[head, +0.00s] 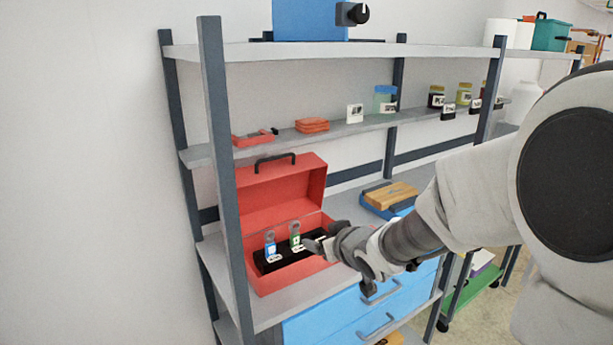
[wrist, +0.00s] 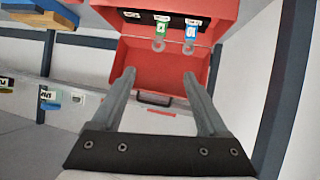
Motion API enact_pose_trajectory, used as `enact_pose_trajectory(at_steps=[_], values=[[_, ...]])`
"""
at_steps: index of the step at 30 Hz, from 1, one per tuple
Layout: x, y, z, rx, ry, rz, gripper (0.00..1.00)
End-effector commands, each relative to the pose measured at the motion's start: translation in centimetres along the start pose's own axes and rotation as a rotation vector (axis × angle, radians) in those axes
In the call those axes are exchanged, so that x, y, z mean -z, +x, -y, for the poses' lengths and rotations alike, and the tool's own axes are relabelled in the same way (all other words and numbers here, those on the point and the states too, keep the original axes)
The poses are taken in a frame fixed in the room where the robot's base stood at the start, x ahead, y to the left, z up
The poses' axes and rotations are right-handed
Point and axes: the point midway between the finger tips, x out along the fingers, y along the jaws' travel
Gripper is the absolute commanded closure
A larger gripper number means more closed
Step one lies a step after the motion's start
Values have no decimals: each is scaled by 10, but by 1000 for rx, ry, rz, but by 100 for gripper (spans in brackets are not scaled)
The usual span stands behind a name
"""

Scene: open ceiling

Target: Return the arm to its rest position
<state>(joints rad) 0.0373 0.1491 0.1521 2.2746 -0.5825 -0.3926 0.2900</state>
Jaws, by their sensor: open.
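My gripper (wrist: 158,88) is open, and nothing shows between its fingers in the wrist view. In the head view my arm reaches in from the right, and my gripper (head: 318,246) is at the right front side of an open red toolbox (head: 268,192). The head view does not show whether it touches the box. A blue-tagged key-like item (head: 270,247) and a green-tagged one (head: 295,238) stand in the box's black insert (head: 262,264). In the wrist view the green (wrist: 160,30) and blue (wrist: 191,32) items show upside down beyond the fingertips.
The toolbox stands on a shelf unit with dark posts (head: 222,150). A shelf above (head: 350,130) holds jars and small red items. Blue drawers (head: 330,318) are below. A wooden block (head: 390,195) on a blue base lies behind my forearm. The left wall area is clear.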

Motion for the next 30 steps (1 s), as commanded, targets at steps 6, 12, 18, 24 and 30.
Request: enact_pose_trajectory(at_steps=[6,12,18,24,30], values=[[1,-83,-40,-204,42,152,23],[-19,-163,-48,-308,137,302,23],[-49,-238,-30,-320,256,444,23],[-75,-289,1,-266,343,544,23],[-86,-306,16,-232,373,586,23]])
